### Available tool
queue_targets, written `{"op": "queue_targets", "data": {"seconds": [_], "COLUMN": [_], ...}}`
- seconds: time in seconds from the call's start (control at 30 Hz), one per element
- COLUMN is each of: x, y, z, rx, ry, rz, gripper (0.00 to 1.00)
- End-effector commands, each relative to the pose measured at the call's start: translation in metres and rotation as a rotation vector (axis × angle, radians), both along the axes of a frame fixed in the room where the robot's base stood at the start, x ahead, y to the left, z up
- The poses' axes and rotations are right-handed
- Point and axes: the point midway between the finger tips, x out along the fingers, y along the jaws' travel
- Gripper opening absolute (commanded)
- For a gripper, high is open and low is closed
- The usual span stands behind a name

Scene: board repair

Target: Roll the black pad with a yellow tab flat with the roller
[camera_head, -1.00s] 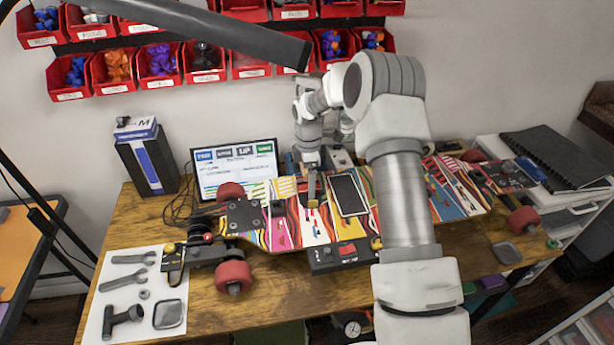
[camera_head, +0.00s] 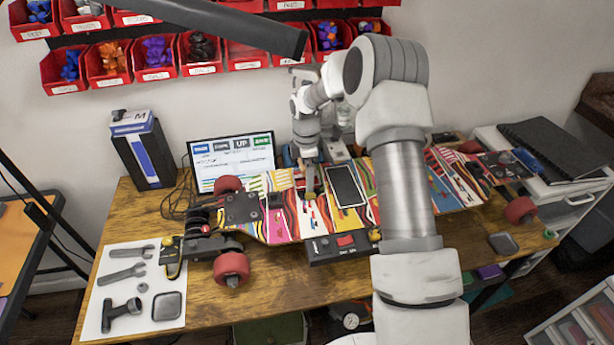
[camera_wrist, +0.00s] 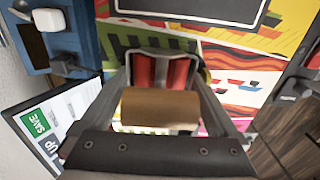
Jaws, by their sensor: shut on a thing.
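My gripper (camera_head: 310,187) points down over the middle of the colourful skateboard deck (camera_head: 285,224), just left of a black pad with a white edge (camera_head: 346,187). No yellow tab can be made out on this pad. In the wrist view my gripper (camera_wrist: 163,72) is shut on the roller, whose brown cylinder (camera_wrist: 160,108) lies between the fingers. Two red parts show at the fingertips. The roller's lower end is close to the deck; whether it touches is hidden. The pad's dark edge (camera_wrist: 195,14) shows at the top of the wrist view.
A screen (camera_head: 232,160) stands behind the deck. A control box with a red button (camera_head: 345,241) is at the deck's front edge. Tools lie on a white sheet (camera_head: 108,262) at the left. Red bins (camera_head: 200,70) hang on the wall. My arm hides part of the deck's right side.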

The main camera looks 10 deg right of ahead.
Motion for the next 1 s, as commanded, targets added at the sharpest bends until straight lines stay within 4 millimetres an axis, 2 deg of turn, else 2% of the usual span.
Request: {"op": "queue_targets", "data": {"seconds": [0.2, 0.6, 1.0], "x": [0.006, 0.035, 0.040], "y": [0.001, 0.001, 0.001], "z": [-0.004, -0.003, -0.002], "rx": [0.001, 0.002, 0.002], "ry": [0.005, 0.002, 0.002], "rz": [0.001, 0.002, 0.002], "gripper": [0.51, 0.51, 0.51]}}
